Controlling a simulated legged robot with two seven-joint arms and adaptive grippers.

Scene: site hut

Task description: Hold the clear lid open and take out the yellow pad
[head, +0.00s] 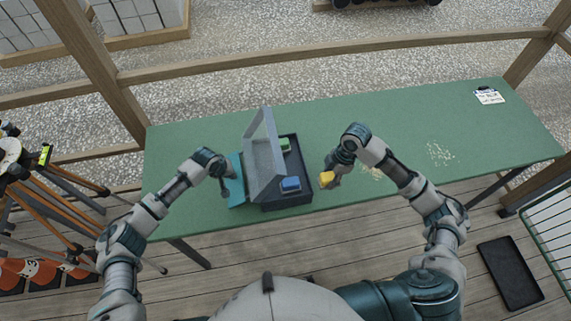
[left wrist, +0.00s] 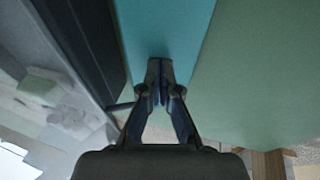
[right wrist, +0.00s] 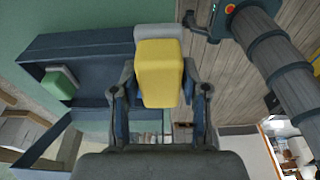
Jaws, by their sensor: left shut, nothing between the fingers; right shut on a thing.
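The yellow pad (head: 326,177) is gripped in my right gripper (head: 329,172), above the table to the right of the dark box (head: 298,151). The right wrist view shows the yellow pad (right wrist: 160,72) between the fingers, with a grey-white layer on it. The clear lid (head: 263,155) stands open, tilted up along the box's left side. My left gripper (head: 229,178) is left of the lid, shut and empty; in the left wrist view its closed fingertips (left wrist: 160,85) are over a teal surface (left wrist: 165,30). Whether it touches the lid I cannot tell.
A blue pad (head: 290,184) and a green pad (head: 285,144) are in the box. A teal mat (head: 236,190) lies left of it on the green table (head: 400,125). A white label card (head: 489,96) lies at the far right. The table's right half is mostly clear.

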